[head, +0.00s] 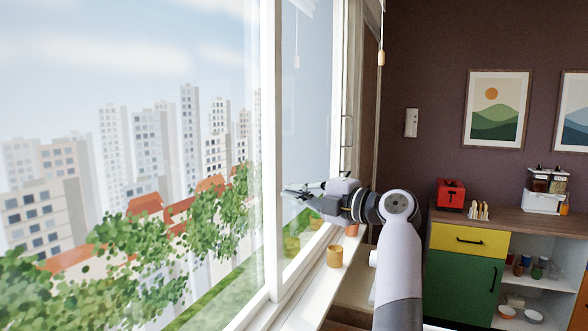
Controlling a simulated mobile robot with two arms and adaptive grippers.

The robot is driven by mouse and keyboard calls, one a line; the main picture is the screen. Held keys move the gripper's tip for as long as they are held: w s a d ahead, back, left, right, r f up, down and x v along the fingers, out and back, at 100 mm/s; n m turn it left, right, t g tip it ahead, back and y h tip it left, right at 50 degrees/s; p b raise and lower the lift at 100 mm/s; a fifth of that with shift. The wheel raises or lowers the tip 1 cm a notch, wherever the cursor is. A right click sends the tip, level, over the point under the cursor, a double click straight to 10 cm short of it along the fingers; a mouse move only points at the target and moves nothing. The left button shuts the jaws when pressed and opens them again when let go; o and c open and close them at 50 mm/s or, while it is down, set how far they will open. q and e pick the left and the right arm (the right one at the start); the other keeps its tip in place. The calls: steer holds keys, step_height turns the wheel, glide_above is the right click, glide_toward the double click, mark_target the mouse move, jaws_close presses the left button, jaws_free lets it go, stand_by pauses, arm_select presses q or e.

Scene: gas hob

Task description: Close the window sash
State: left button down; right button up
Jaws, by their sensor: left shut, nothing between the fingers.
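The window fills the left half of the head view, with white frame members around its panes. A tall white upright of the window sash (271,150) stands left of my gripper. A narrow pane right of it carries faint reflections, and a slim upright handle (346,130) is on the frame at its right. I cannot tell how far the sash stands open. My left gripper (291,192) is shut and empty, pointing left across the narrow pane, below the handle and a little right of the tall upright. Whether it touches the sash is unclear. My right gripper is out of view.
A yellow-brown pot (334,256) stands on the white sill (312,296) below my gripper; a reddish pot (352,230) is farther back. A pull cord (381,57) hangs at the top. A cabinet with a red toaster (451,194) stands at the right.

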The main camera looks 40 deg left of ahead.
mark_target(260, 178)
arm_select(q)
steer(key=a+p, duration=0.1)
steer(key=a, duration=0.2)
steer(key=a+p, duration=0.1)
steer(key=a, duration=0.2)
steer(key=a+p, duration=0.1)
steer(key=a, duration=0.1)
steer(key=shift+s+a+r+p, duration=0.25)
steer(key=shift+s+a+p, duration=0.05)
steer(key=shift+a+p, duration=0.1)
steer(key=shift+w+a+f+p, duration=0.1)
steer(key=shift+w+a+p, duration=0.3)
steer(key=shift+w, duration=0.2)
steer(key=shift+w+a+p, duration=0.35)
steer(key=shift+w+a, duration=0.05)
steer(key=shift+w, duration=0.2)
steer(key=shift+w+f, duration=0.1)
steer(key=shift+w, duration=0.5)
steer(key=shift+w+a+f+p, duration=0.1)
steer(key=shift+w+a+p, duration=0.05)
steer(key=shift+a+p, duration=0.15)
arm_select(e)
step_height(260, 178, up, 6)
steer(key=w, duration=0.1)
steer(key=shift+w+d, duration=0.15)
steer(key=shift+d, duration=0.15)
arm_select(q)
steer(key=shift+d, duration=0.15)
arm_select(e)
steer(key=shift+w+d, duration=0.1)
